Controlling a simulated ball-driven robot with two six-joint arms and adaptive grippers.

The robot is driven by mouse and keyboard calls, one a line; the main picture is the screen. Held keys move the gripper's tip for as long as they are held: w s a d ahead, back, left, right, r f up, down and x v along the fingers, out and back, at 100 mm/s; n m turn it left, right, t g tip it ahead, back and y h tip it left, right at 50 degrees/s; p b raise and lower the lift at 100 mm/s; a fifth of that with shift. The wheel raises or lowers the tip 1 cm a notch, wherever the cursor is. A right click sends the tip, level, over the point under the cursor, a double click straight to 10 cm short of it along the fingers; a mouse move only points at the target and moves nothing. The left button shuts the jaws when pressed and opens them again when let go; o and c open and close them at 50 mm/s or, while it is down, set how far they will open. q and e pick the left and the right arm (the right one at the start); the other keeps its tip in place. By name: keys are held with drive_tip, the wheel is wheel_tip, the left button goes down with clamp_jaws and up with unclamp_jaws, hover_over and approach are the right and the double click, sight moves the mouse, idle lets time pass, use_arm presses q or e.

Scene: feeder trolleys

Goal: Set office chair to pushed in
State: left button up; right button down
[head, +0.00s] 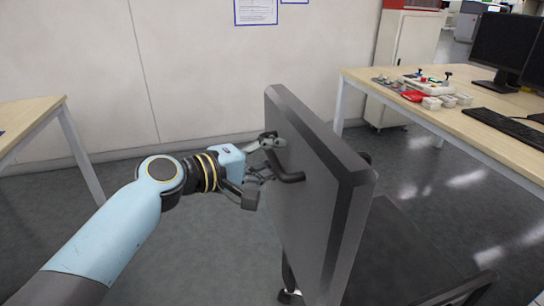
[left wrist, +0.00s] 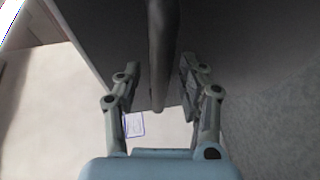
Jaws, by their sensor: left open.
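The office chair (head: 318,205) stands in front of me, its dark grey back facing me and its seat beyond. A dark bar handle (head: 292,178) sticks out from the back; it also shows in the left wrist view (left wrist: 163,40). My left gripper (head: 272,158) is open at the chair back. In the left wrist view its two fingers (left wrist: 157,76) stand on either side of the bar, with gaps visible. The desk (head: 468,136) is to the right of the chair. Much of the seat and the base is hidden behind the back. My right gripper is not in view.
The desk holds a keyboard (head: 505,127), monitors (head: 502,45) and several small parts with a red piece (head: 412,96). Another table (head: 25,115) stands at the left. A white cabinet (head: 408,45) stands behind the desk. Floor is clear between the left table and the chair.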

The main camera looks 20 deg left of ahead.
use_arm(q)
clamp_jaws()
drive_tip(key=shift+w, duration=0.1)
idle(0.6)
